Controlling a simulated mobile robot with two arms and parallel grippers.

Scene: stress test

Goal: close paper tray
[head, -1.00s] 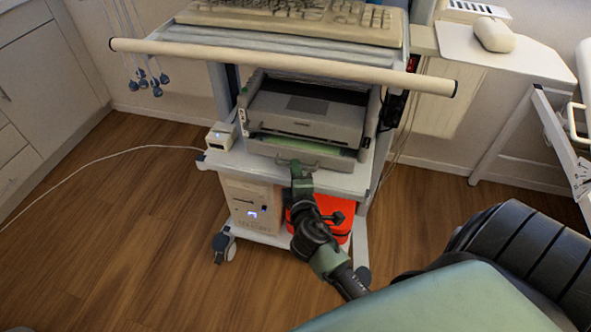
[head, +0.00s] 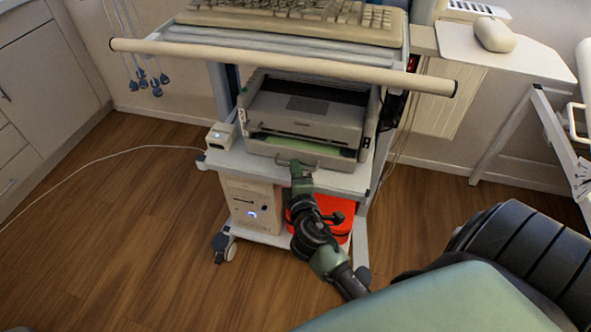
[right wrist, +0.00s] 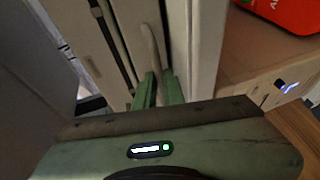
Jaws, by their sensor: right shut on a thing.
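The grey printer (head: 305,122) stands on the cart's middle shelf. Its paper tray (head: 320,161) sticks out at the bottom front, partly open, with a green sheet (head: 310,147) showing in the gap. My right gripper (head: 296,168) is at the tray's front, shut on its handle. In the right wrist view, the green fingers of my right gripper (right wrist: 158,82) close around the pale curved handle (right wrist: 150,45), hiding part of it. My left gripper is not in view.
A white bar (head: 280,66) crosses the cart above the printer, below a keyboard (head: 290,16). A small white box (head: 220,136) stands left of the printer. A computer case (head: 253,203) and a red box (head: 335,220) sit below. Wood floor is clear at left.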

